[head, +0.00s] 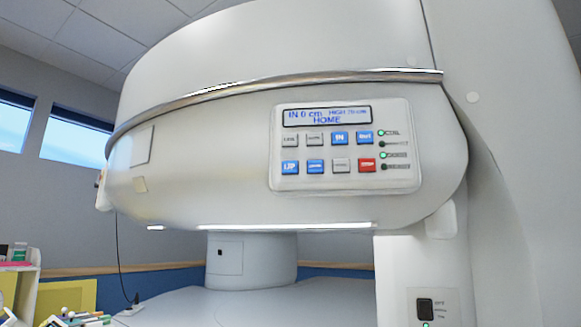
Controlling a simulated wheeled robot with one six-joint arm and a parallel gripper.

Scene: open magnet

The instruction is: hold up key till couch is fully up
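The control panel (340,145) is on the front of the big white magnet housing (230,110). Its blue key (290,167), labelled like UP, is at the lower left of the two key rows. Nothing touches or covers it. The display (327,116) reads "IN 0 cm" and "HOME"; a height figure at its upper right is too small to read surely. I cannot tell whether the pale flat surface (250,308) below the housing is the couch. My gripper is not in view.
A red key (367,165) is at the panel's lower right, with indicator lights beside the keys. A white pillar with a black switch (425,309) stands at lower right. A shelf with small items (18,255) and several bottles or pens (80,318) are at lower left.

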